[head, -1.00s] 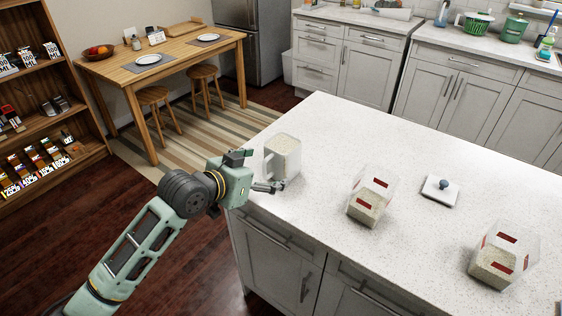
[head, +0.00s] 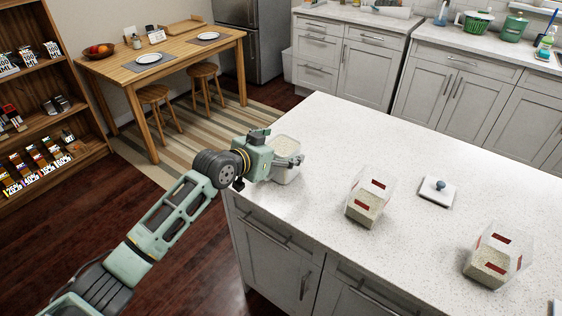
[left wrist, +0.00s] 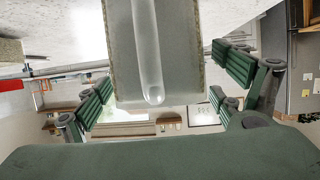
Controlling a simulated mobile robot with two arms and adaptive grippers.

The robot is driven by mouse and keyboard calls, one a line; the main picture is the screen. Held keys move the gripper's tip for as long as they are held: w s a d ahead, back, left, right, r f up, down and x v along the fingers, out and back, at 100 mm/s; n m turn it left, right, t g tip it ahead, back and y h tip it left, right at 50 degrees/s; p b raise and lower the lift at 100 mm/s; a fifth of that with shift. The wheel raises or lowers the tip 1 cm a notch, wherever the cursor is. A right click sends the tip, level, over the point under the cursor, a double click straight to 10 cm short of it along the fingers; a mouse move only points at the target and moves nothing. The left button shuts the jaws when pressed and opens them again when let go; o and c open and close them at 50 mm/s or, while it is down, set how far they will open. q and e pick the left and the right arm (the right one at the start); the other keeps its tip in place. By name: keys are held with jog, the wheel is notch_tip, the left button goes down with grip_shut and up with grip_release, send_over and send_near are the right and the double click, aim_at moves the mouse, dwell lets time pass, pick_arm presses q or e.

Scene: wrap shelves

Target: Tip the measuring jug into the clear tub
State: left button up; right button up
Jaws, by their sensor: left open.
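The measuring jug (head: 287,176) is a clear, squarish jug with pale grainy contents, upright near the left end of the island counter. My left gripper (head: 288,160) is at the jug in the head view and covers part of it. In the left wrist view the jug's handle and wall (left wrist: 150,60) stand between the spread green fingers of my left gripper (left wrist: 165,85), with gaps on both sides. Two clear tubs with red labels and grainy contents stand on the counter: one near the middle (head: 368,198), one at the right (head: 495,257). My right gripper is not in view.
The counter behind the tubs is clear. A dining table (head: 180,58) with stools stands beyond, and a shelf (head: 45,120) stands at the left.

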pick_arm(q)
jog(key=shift+r, duration=0.1)
jog(key=shift+c, duration=1.1)
jog(key=c, duration=1.5)
jog(key=shift+r, duration=0.1)
jog(key=shift+r, duration=0.1)
